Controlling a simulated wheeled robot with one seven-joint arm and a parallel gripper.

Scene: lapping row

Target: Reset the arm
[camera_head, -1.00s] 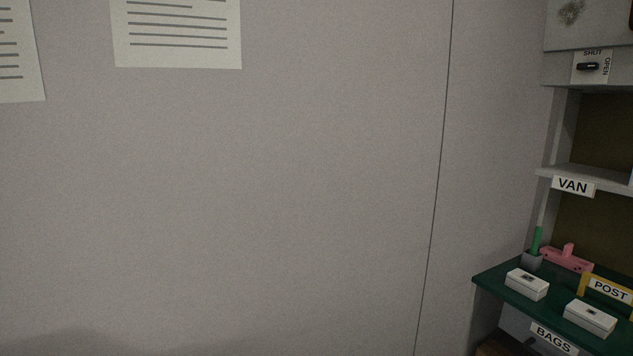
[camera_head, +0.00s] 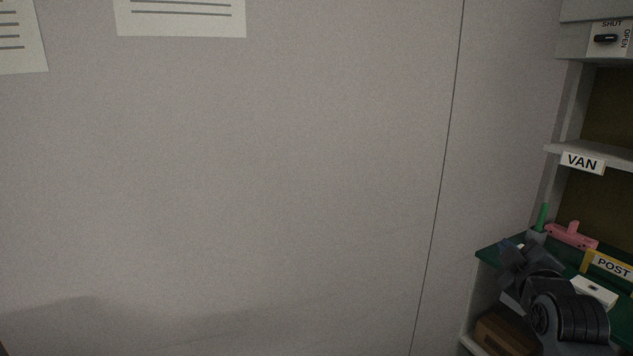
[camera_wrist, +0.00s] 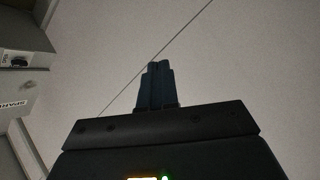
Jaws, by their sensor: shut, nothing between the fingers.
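My gripper (camera_wrist: 158,68) shows in the wrist view with its two dark fingers together and nothing between them. It points toward the bare grey wall. In the head view my dark arm is raised at the lower right, in front of the green shelf (camera_head: 490,254). The gripper's fingertips cannot be made out clearly there. The arm hides part of the shelf and one of the white boxes seen before.
The shelf unit at right holds a white box (camera_head: 594,291), a pink object (camera_head: 572,237) and a yellow POST sign (camera_head: 610,266). A VAN shelf (camera_head: 606,153) is above; a brown box (camera_head: 503,335) is below.

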